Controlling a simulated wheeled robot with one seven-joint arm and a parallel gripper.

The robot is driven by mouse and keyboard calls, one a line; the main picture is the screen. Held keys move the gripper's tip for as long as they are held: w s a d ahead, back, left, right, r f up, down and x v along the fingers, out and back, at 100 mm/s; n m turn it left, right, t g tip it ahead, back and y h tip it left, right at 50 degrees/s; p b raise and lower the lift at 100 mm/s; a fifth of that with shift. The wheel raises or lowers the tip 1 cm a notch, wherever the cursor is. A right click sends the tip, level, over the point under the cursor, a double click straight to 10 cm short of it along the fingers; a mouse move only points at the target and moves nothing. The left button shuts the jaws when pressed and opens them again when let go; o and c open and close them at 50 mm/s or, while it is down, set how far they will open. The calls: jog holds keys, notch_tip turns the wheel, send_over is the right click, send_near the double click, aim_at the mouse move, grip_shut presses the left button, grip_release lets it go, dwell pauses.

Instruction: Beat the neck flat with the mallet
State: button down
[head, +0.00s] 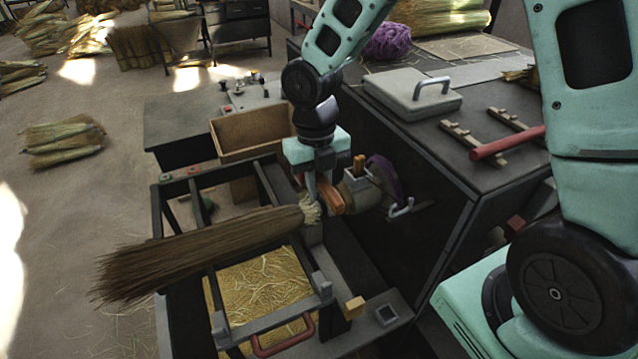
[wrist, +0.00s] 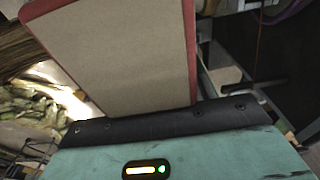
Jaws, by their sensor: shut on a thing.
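The broom (head: 205,252) lies slanted across the dark frame, with its brown bristle end at the lower left. Its pale, frayed neck (head: 311,209) points right, toward the clamp. My gripper (head: 318,188) points down just above and beside the neck. It is shut on what looks like the mallet, whose orange-brown block (head: 333,199) shows beside the neck in the head view. A large tan face with red edges (wrist: 120,50) fills much of the wrist view and seems to be the same mallet close up. Whether it touches the neck cannot be told.
A clamp (head: 358,186) with a grey crank (head: 401,208) stands right of the neck. An open wooden box (head: 250,130) is behind. A straw-filled tray (head: 262,283) lies below the broom. A red rod (head: 507,143) rests on wooden holders on the dark bench at right.

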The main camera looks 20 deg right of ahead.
notch_tip(320, 180, down, 9)
jog(key=b, duration=0.6)
notch_tip(320, 180, up, 4)
jog(key=p, duration=0.5)
jog(key=shift+f, duration=0.2)
